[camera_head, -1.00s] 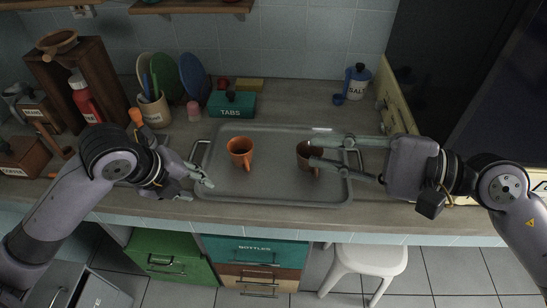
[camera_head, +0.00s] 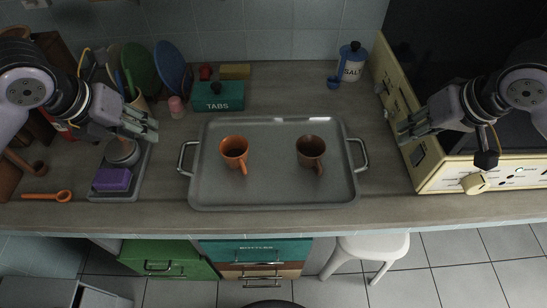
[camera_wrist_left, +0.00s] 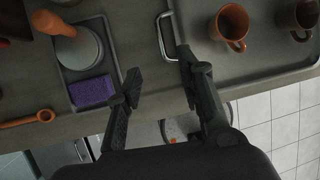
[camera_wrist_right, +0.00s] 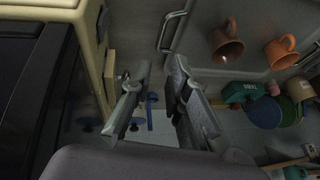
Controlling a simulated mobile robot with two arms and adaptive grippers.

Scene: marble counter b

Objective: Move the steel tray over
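The grey steel tray (camera_head: 275,192) lies flat on the counter, with a wire handle at its left end (camera_head: 182,158) and another at its right end (camera_head: 360,154). An orange mug (camera_head: 234,150) and a brown mug (camera_head: 311,150) stand upright on it. My left gripper (camera_head: 150,130) is open and empty, up and left of the tray; the left handle shows beyond its fingers in the left wrist view (camera_wrist_left: 165,38). My right gripper (camera_head: 405,128) is open and empty, right of the tray; the right handle shows in the right wrist view (camera_wrist_right: 168,32).
A dish caddy (camera_head: 140,172) with a purple sponge (camera_head: 113,180) sits left of the tray. The teal TABS box (camera_head: 218,98) and pink cup (camera_head: 176,106) stand behind it. A cream appliance (camera_head: 435,165) stands on the right. Counter space behind the tray's right half is clear.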

